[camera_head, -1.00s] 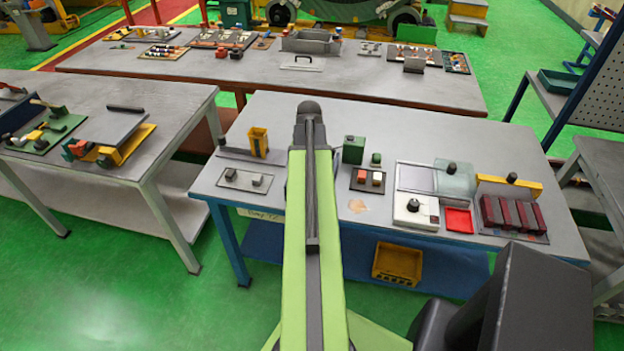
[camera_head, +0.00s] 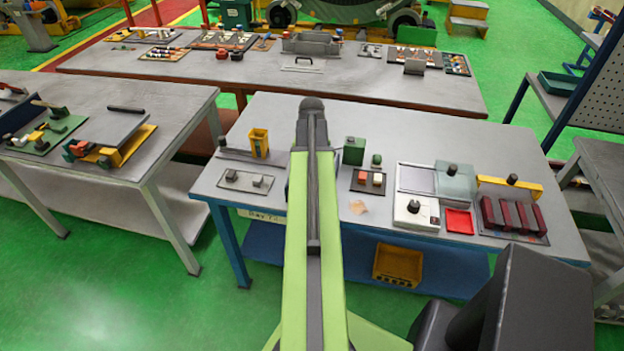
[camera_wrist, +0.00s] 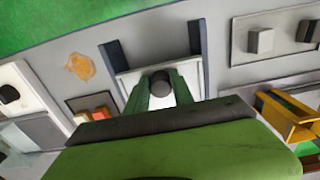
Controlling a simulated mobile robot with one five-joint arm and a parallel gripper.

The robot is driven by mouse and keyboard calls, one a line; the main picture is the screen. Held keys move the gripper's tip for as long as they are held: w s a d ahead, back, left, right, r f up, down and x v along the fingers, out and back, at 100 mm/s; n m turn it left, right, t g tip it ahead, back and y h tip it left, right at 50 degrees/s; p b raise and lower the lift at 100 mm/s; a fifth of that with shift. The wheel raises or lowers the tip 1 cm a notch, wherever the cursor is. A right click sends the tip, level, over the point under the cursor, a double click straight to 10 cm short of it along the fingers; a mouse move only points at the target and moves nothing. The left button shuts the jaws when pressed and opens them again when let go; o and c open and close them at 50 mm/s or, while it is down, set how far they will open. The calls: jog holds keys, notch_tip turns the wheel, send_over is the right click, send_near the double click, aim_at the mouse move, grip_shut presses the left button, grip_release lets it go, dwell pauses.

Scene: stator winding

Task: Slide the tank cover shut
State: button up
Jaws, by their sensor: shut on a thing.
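In the wrist view, a pale flat cover (camera_wrist: 127,80) lies between two dark side rails, a left rail (camera_wrist: 113,56) and a right rail (camera_wrist: 195,38). A dark round knob (camera_wrist: 160,82) stands on the cover. My gripper (camera_wrist: 161,90) has its green fingers on both sides of the knob and is shut on it. A bright white area shows between and beside the fingers; I cannot tell whether it is cover or tank. The tank's far part is hidden by my gripper body. In the head view my arm hides the tank, cover and fingers.
Orange and white blocks (camera_head: 369,179), a green box (camera_head: 354,150) and a white device (camera_head: 416,212) stand right. The wrist view shows bare bench near the front edge.

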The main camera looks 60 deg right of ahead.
jog(key=shift+w+d, duration=0.35)
jog(key=shift+d, duration=0.9)
jog(key=shift+w+d, duration=0.3)
jog(key=shift+d, duration=1)
jog(key=shift+w+d, duration=0.35)
jog(key=shift+d, duration=0.9)
jog(key=o, duration=0.9)
jog(key=shift+c, duration=0.2)
jog(key=shift+o, duration=0.4)
jog(key=shift+r, duration=0.15)
jog(key=shift+d+r+p, duration=0.15)
jog(key=shift+r+p, duration=0.15)
jog(key=shift+p, duration=0.35)
notch_tip(320, 180, up, 5)
jog(key=p, duration=0.4)
jog(key=shift+w+p, duration=0.15)
jog(key=shift+p, duration=0.25)
